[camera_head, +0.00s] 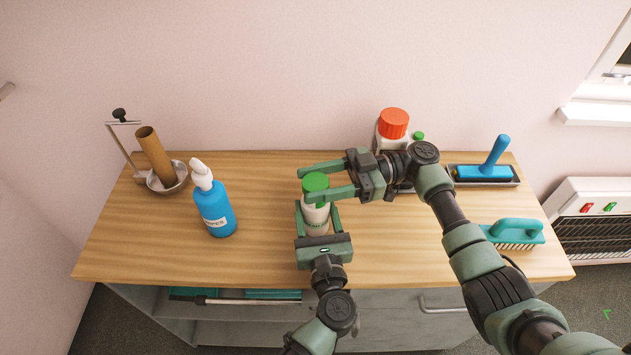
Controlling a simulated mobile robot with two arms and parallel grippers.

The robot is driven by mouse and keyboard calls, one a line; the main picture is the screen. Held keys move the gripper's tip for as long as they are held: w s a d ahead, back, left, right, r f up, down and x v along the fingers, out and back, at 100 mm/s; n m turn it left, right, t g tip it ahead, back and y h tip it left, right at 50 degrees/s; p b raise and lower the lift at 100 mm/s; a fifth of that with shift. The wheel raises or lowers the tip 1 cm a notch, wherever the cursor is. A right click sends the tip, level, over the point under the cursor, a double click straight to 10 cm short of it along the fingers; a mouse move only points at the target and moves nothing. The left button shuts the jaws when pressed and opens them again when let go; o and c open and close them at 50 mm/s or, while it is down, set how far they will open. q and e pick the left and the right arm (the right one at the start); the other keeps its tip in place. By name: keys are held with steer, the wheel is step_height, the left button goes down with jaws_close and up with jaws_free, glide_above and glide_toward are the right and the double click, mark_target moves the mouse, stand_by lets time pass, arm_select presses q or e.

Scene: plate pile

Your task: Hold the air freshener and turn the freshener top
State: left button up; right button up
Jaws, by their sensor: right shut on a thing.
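The air freshener (315,221) is a white bottle with green lettering. It stands upright near the middle of the wooden worktop (262,262). Its green top (315,182) is between the fingers of my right gripper (328,181), which comes in from the right and is shut on it. My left gripper (318,222) is low at the front, with one finger on each side of the bottle's body. Whether its fingers press on the bottle cannot be told. The fingers hide part of the bottle's sides and lower front.
A red-capped bottle (393,124) is behind my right gripper. A blue-handled tool (485,172) in a tray and a green brush (515,231) are at the right.

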mark_target(316, 181)
arm_select(q)
steer(key=shift+r, duration=0.1)
arm_select(e)
steer(key=shift+f, duration=0.15)
steer(key=o, duration=1.4)
steer(key=shift+c, duration=0.2)
step_height(316, 181, up, 10)
steer(key=shift+d+r, duration=0.1)
arm_select(q)
steer(key=o, duration=1.7)
steer(key=shift+c, duration=0.2)
